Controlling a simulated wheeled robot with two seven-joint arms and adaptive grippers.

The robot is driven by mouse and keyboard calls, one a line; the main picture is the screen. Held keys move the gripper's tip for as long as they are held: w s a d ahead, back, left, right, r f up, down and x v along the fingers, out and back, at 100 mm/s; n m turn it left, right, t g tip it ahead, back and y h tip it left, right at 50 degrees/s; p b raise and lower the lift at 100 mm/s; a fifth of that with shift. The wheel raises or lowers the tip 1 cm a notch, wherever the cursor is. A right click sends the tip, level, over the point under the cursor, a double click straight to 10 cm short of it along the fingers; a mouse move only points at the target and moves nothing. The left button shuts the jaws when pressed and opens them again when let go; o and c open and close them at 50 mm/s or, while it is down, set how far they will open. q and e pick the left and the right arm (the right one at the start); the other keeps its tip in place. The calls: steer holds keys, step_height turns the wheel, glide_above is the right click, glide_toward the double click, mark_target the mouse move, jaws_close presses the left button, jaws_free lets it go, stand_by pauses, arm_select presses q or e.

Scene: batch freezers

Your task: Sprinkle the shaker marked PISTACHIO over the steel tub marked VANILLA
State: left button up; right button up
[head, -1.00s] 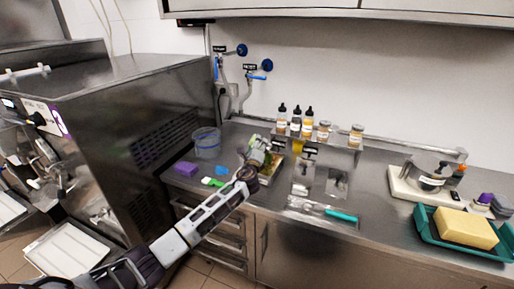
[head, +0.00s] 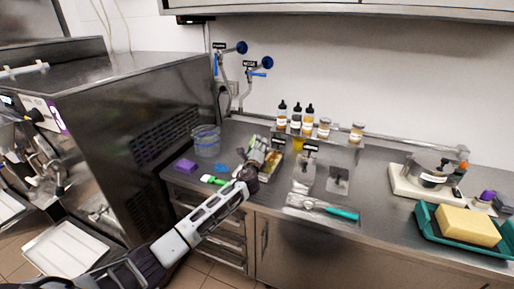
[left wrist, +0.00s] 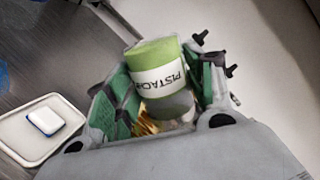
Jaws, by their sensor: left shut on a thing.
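My left gripper (head: 262,152) is shut on a shaker with a green top and a white band (left wrist: 160,78). The band reads PISTACHIO, partly cut off by the curve. The shaker is tilted between the green finger pads in the left wrist view. In the head view the gripper is over the back left of the counter and hides most of the shaker. Steel tubs (head: 303,172) (head: 338,181) are set in the counter right of the gripper, with small dark tags behind. The tag lettering is too small to read, so I cannot tell which tub is VANILLA.
Several bottles and jars (head: 296,120) stand on the rear ledge. A clear bucket (head: 206,141), a purple block (head: 185,166) and a green-handled tool (head: 213,180) are on the left. A teal-handled tool (head: 340,213) lies in front of the tubs. A teal tray (head: 428,226) holds a yellow sponge (head: 467,227).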

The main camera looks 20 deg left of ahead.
arm_select(q)
steer(key=shift+r, duration=0.2)
steer(key=shift+r+p, duration=0.7)
steer(key=shift+f, duration=0.15)
steer(key=shift+f+b, duration=0.8)
steer(key=shift+w, duration=0.2)
steer(key=shift+w+d+b, duration=0.15)
steer(key=shift+w+b, duration=0.4)
steer(key=shift+w, duration=0.45)
steer(key=shift+w+d+b, duration=0.1)
steer(key=shift+w+b, duration=0.45)
steer(key=shift+w, duration=0.4)
steer(key=shift+r, duration=0.15)
